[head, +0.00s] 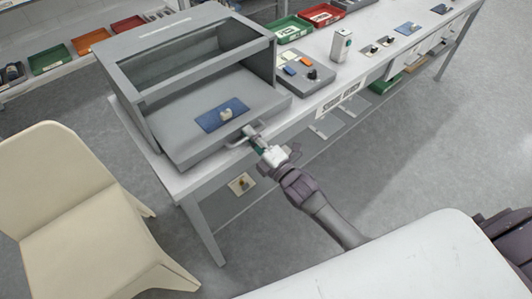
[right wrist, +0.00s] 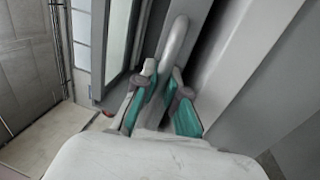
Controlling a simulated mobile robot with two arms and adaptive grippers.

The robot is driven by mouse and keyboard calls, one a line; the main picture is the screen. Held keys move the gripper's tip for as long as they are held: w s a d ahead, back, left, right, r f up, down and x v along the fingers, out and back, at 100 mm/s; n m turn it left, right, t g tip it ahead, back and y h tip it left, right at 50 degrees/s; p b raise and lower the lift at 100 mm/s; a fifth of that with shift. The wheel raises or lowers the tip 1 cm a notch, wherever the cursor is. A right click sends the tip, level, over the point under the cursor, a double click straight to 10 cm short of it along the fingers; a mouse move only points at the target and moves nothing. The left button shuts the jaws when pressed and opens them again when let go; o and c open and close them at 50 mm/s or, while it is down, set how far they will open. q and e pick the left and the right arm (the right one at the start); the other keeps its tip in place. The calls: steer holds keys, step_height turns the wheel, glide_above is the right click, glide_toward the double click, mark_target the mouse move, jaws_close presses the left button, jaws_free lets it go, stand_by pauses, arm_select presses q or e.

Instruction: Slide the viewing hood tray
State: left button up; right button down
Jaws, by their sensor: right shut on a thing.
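The viewing hood (head: 190,50) is a grey box with an open window, standing on the bench at the left. A grey loop handle (head: 240,136) is on the tray's front edge. My right gripper (head: 259,141) is shut on the handle. In the right wrist view, the handle (right wrist: 175,45) runs between the green-padded fingers (right wrist: 158,103).
A control box (head: 305,70) with orange and black parts stands right of the hood. A cream chair (head: 75,210) stands at the left front. The floor at right is clear.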

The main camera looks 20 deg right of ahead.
steer(key=shift+w+a+f, duration=0.1)
steer(key=shift+w+a, duration=0.1)
steer(key=shift+w, duration=0.25)
steer(key=c, duration=1.5)
jaws_free()
steer(key=v, duration=1.2)
steer(key=shift+s, duration=0.1)
